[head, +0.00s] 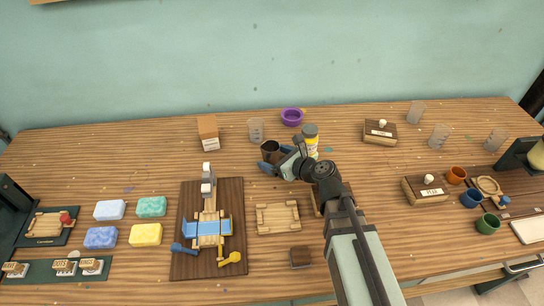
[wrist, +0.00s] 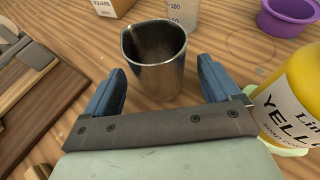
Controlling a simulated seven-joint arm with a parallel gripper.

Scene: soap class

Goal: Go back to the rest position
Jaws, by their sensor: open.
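My gripper (head: 270,162) is over the middle of the wooden table (head: 350,130), seen in the head view. Its blue fingers are open in the wrist view (wrist: 162,85). A dark metal cup (wrist: 155,65) stands just ahead of the fingertips, roughly between their lines; I cannot tell whether they touch it. The cup also shows in the head view (head: 270,147), partly hidden by the gripper. A yellow bottle (wrist: 295,95) with a white label stands close to the right of my gripper; the arm partly covers it in the head view (head: 311,140).
A purple bowl (head: 291,117), a clear beaker (head: 256,131) and a brown box (head: 208,132) stand behind. A dark board with a wooden device (head: 185,262), a wooden tray (head: 278,204) and sponges (head: 146,235) lie left. Lidded boxes (head: 379,139) and coloured cups (head: 488,224) stand right.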

